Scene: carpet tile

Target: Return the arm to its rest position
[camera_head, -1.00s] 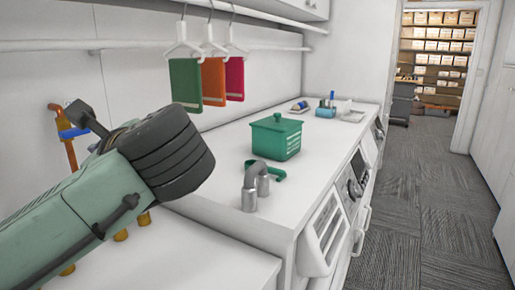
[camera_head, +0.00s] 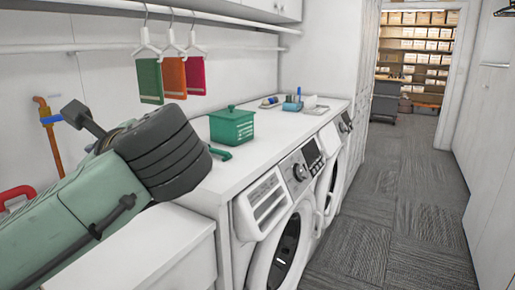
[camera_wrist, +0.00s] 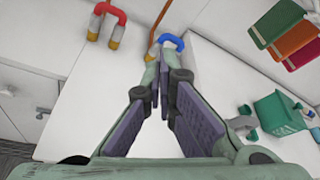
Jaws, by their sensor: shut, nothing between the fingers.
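My gripper (camera_wrist: 158,62) shows in the wrist view with its fingers together and nothing between them. It points over the white counter top (camera_wrist: 85,95), towards a blue bent piece (camera_wrist: 172,42) by the wall. Whether it touches that piece I cannot tell. In the head view my green and dark grey arm reaches in from the lower left, and the fingers are not visible there.
A green lidded box (camera_head: 232,126) stands on the counter, with a green hook (camera_head: 220,153) beside it. A red bent pipe (camera_head: 14,194) is at the far left. Washing machines (camera_head: 283,240) line the counter front. Carpeted floor (camera_head: 400,220) at right is clear.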

